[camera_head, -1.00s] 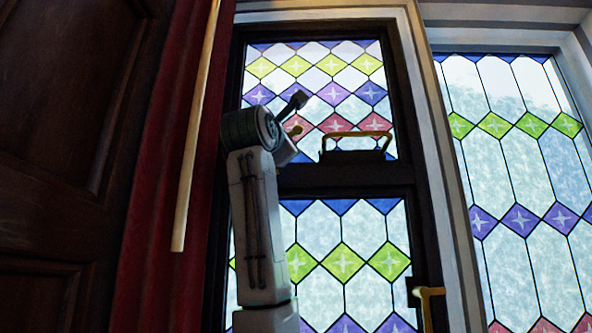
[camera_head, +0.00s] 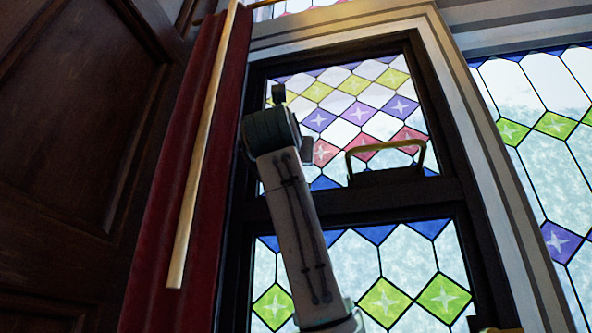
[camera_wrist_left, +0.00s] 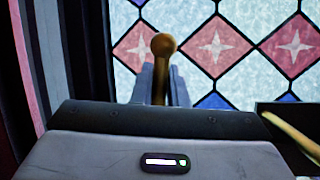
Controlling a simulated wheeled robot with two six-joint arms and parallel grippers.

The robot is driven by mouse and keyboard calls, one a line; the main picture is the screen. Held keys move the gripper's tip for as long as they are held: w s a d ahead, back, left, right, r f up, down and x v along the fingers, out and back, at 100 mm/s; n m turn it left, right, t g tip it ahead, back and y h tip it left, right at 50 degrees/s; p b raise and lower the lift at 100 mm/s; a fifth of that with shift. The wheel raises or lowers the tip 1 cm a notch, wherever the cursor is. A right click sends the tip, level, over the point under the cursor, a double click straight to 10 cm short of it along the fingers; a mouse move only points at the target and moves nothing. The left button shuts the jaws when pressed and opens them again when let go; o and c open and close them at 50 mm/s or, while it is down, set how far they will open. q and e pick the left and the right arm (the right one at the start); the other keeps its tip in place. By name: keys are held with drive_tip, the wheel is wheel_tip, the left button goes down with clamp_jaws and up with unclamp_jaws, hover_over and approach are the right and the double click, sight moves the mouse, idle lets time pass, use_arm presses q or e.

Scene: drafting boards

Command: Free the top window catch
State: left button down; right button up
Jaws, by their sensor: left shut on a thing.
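The window catch (camera_wrist_left: 163,48) shows in the left wrist view as a brass stem with a round knob, upright in front of the stained glass. My left gripper (camera_wrist_left: 161,84) is shut on its stem, one grey finger on each side, with the knob standing above the fingertips. In the head view my left arm rises in front of the upper pane (camera_head: 352,108) and hides the catch and my fingertips. The catch's base is hidden behind my gripper in the wrist view. My right gripper is in neither view.
A brass pull handle (camera_head: 385,148) is on the dark rail right of my wrist; it also shows in the wrist view (camera_wrist_left: 290,138). A red curtain (camera_head: 150,255) and pale pole (camera_head: 203,150) hang at left, beside dark wood panelling (camera_head: 80,130).

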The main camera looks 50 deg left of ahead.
use_arm(q)
drive_tip(key=shift+s+a+n+g, duration=0.2)
drive_tip(key=shift+n+g, duration=0.1)
drive_tip(key=shift+n, duration=0.4)
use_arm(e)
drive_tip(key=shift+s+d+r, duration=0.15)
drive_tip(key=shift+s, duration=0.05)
use_arm(q)
drive_tip(key=shift+y, duration=0.3)
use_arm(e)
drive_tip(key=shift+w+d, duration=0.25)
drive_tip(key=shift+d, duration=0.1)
use_arm(q)
drive_tip(key=c, duration=1.7)
unclamp_jaws()
